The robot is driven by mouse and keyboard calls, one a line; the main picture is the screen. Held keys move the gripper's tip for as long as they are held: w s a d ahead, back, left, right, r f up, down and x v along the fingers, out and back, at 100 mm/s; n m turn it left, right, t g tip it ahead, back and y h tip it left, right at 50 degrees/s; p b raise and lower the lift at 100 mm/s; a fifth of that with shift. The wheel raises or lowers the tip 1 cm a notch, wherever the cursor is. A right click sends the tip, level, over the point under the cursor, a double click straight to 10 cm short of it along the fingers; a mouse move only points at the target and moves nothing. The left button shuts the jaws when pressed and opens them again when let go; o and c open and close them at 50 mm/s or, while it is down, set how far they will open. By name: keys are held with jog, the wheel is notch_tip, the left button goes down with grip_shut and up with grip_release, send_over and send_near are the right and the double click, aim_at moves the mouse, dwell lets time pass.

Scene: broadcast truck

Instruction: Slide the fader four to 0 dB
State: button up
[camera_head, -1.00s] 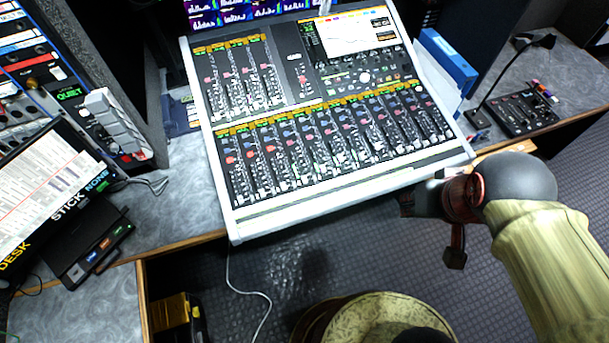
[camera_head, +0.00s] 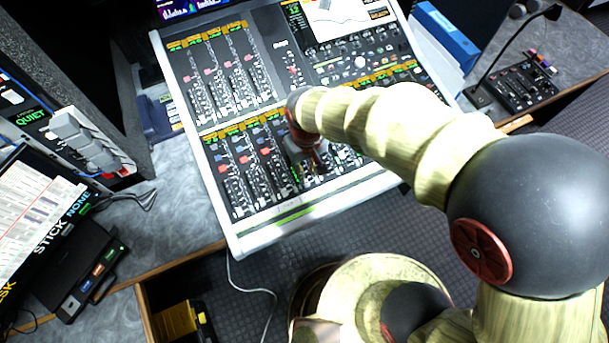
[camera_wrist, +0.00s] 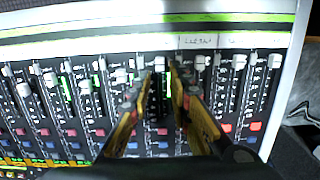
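The mixing console (camera_head: 290,222) has a lower bank of channel faders. The fader that looks to be fader four (camera_wrist: 159,64), fourth from the right in the wrist view, has its cap near the strip end by the console's front edge. My gripper (camera_wrist: 160,76) is over the console with one fingertip on each side of that cap. The fingers are apart, with a narrow gap; I cannot tell whether they touch the cap. In the head view my gripper (camera_head: 314,165) points down at the lower bank, and my arm hides the strips to its right.
Neighbouring fader caps stand close on both sides, such as one cap (camera_wrist: 200,62) to the right and another (camera_wrist: 122,76) to the left. A small control box (camera_head: 520,88) with a gooseneck is at the right. A blue binder (camera_head: 447,38) lies behind my arm.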

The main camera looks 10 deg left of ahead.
notch_tip(320, 180, down, 6)
jog(key=shift+f+b, duration=0.15)
jog(key=shift+b, duration=0.65)
jog(key=shift+c, duration=1)
grip_shut()
